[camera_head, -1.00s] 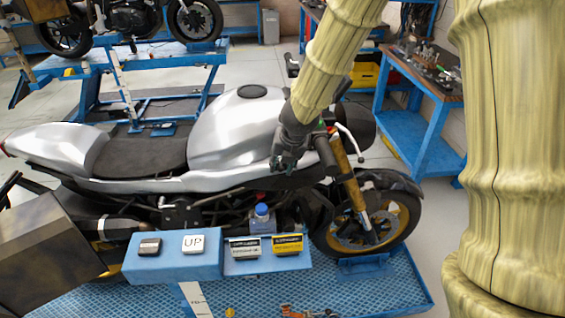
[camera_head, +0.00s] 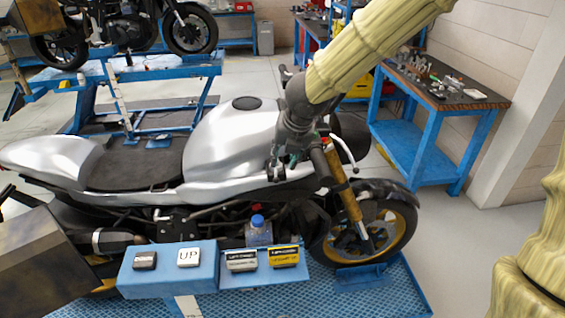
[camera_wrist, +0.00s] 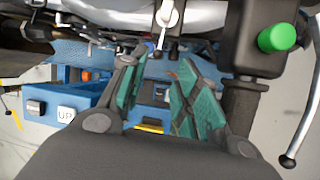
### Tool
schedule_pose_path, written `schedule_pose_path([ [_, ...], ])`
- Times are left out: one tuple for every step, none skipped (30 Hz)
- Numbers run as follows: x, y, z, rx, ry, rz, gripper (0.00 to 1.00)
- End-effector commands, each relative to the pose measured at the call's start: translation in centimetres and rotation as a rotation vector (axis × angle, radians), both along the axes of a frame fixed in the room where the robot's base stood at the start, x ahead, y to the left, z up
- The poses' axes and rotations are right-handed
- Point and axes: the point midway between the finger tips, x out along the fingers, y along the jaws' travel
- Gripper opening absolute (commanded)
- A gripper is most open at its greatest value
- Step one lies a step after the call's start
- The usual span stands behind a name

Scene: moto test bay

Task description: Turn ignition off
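The silver motorcycle (camera_head: 225,145) stands on a blue platform in the head view. My gripper (camera_head: 280,172) is over its front, between the tank and the right handlebar. In the wrist view my gripper (camera_wrist: 163,58) has its two green-padded fingers spread apart, with nothing held between them. A small pale metal piece (camera_wrist: 168,14) shows beyond the fingertips at the top; I cannot tell whether it is the ignition key. A round green button (camera_wrist: 277,38) sits on a black handlebar housing, right of the fingers. The ignition is not clearly seen in the head view.
A blue control box (camera_head: 170,272) with an UP button (camera_head: 189,257) stands in front of the motorcycle. A bottle with a blue cap (camera_head: 258,232) is beside it. A brake lever (camera_wrist: 305,120) juts down at the right. A blue workbench (camera_head: 420,150) stands behind.

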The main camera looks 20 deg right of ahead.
Motion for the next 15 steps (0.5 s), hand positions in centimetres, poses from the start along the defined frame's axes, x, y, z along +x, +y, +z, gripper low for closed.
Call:
schedule_pose_path([
  [-0.2, 0.0, 0.5, 0.001, -0.002, -0.001, 0.32],
  [-0.3, 0.0, 0.7, 0.0, -0.002, -0.001, 0.32],
  [-0.5, 0.0, 1.0, 0.0, -0.001, -0.001, 0.32],
  [-0.5, 0.0, 1.1, 0.001, -0.001, -0.001, 0.32],
  [-0.6, 0.0, 1.3, 0.001, 0.0, -0.001, 0.32],
  [-0.7, 0.0, 1.4, 0.0, 0.0, 0.0, 0.32],
  [-0.8, -0.1, 1.5, 0.0, 0.0, 0.0, 0.32],
  [-0.8, -0.1, 1.6, 0.0, 0.0, 0.0, 0.32],
  [-0.8, -0.1, 1.6, 0.0, 0.0, 0.0, 0.32],
  [-0.8, -0.1, 1.7, -0.001, 0.0, 0.0, 0.32],
  [-0.8, -0.1, 1.7, -0.001, 0.0, 0.0, 0.32],
  [-0.8, -0.1, 1.7, -0.001, 0.0, 0.0, 0.32],
  [-0.8, -0.1, 1.7, -0.001, 0.0, 0.0, 0.32],
  [-0.8, -0.1, 1.7, -0.001, 0.0, 0.0, 0.32],
  [-0.8, -0.1, 1.7, -0.001, 0.0, 0.0, 0.32],
])
